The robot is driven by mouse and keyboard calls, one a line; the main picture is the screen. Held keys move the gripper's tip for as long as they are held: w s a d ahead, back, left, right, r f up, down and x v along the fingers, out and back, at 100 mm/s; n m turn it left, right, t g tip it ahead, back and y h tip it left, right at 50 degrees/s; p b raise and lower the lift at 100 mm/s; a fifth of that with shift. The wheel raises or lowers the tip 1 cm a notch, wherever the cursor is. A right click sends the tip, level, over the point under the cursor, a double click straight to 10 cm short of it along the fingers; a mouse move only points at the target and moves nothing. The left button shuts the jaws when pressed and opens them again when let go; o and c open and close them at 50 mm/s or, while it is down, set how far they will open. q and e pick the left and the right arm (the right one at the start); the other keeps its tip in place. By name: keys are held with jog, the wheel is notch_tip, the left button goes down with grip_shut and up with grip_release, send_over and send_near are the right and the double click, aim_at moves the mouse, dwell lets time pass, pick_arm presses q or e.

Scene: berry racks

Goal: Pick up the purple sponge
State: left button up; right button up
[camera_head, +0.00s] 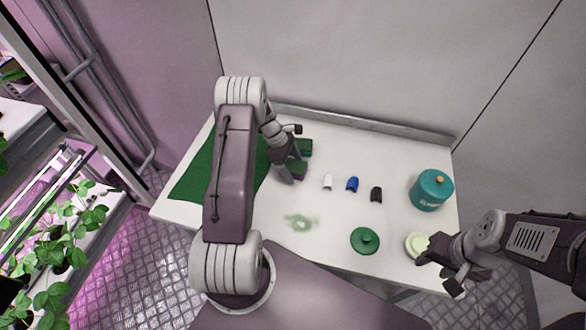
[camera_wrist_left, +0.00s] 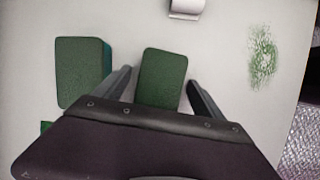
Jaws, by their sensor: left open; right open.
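Two sponges with dark green tops lie on the white table. One sponge (camera_wrist_left: 162,78) lies between the fingers of my left gripper (camera_wrist_left: 160,92), with a gap on each side; it also shows in the head view (camera_head: 298,168). The other sponge (camera_wrist_left: 82,72) lies to its left in the wrist view, with a teal side showing; the head view has it just behind (camera_head: 305,147). No purple is clear on either; the side of the sponge between the fingers is mostly hidden. My left gripper (camera_head: 288,174) is open. My right gripper (camera_head: 440,274) is open at the right front edge.
White (camera_head: 328,182), blue (camera_head: 352,184) and black (camera_head: 376,194) small items stand mid-table. A teal pot (camera_head: 432,190), green lid (camera_head: 365,241) and pale round item (camera_head: 415,243) are at right. A green mat (camera_head: 197,180) lies left; a green smudge (camera_head: 301,222) marks the front.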

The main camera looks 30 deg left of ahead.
aim_at(298, 166)
pick_arm(q)
jog(key=c, duration=1.4)
jog(key=shift+r, duration=0.3)
jog(key=shift+w+r, duration=0.1)
jog(key=shift+r, duration=0.3)
notch_tip(298, 166, up, 3)
jog(key=shift+r, duration=0.15)
jog(key=s+d+r, duration=0.2)
jog(key=d+r, duration=0.1)
jog(key=d, duration=0.2)
jog(key=s+d+r+b, duration=0.1)
jog(key=s+d+r, duration=0.2)
jog(key=d, duration=0.2)
jog(key=shift+d+r, duration=0.3)
jog(key=shift+r, duration=0.1)
